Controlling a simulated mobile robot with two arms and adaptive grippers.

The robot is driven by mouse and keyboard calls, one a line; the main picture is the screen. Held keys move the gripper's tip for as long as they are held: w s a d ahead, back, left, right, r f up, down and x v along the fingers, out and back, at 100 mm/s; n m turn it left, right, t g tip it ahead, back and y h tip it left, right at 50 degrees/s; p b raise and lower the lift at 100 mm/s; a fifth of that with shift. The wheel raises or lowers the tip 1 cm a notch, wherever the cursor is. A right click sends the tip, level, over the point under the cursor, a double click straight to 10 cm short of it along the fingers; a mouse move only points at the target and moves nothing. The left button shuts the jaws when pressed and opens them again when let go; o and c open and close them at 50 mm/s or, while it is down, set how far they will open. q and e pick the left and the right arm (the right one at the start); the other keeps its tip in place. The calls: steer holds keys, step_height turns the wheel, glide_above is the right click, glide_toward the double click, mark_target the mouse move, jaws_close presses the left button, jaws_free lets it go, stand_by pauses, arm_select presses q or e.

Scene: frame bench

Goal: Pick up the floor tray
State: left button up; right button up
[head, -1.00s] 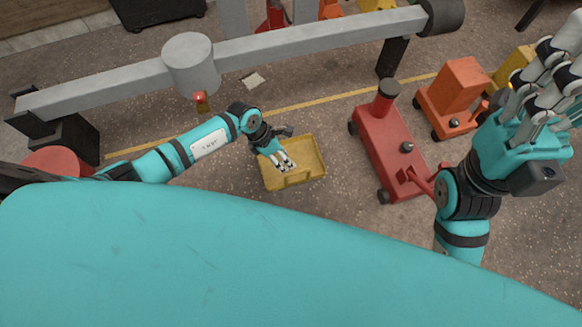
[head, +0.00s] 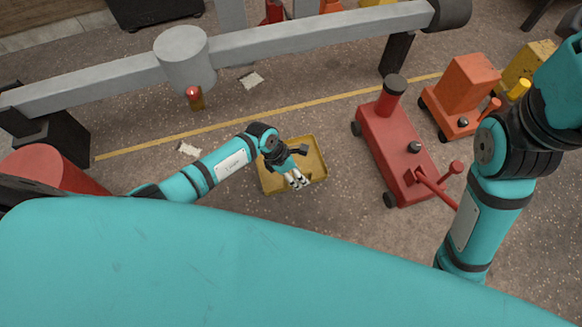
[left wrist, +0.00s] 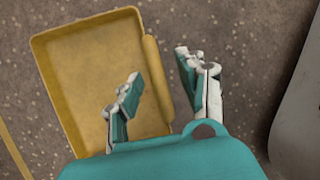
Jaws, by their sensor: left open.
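The yellow floor tray (head: 313,150) lies on the floor in the middle of the head view. It looks empty. My left gripper (head: 299,182) hangs over its near part, pointing down. In the left wrist view, the tray (left wrist: 75,60) fills the left half, with a thick bar (left wrist: 156,72) along its right edge. My left gripper (left wrist: 160,85) is open, one finger over the tray's inside and the other beyond that bar. I cannot tell how high the fingers are above the rim. My right arm rises at the right; its gripper is outside the head view.
A red wheeled jack (head: 385,140) stands right of the tray, with an orange one (head: 465,88) beyond it. A grey beam frame (head: 290,45) spans the back. A red cylinder (head: 50,165) stands at the left.

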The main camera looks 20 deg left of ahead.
arm_select(q)
jaws_close()
stand_by(0.4)
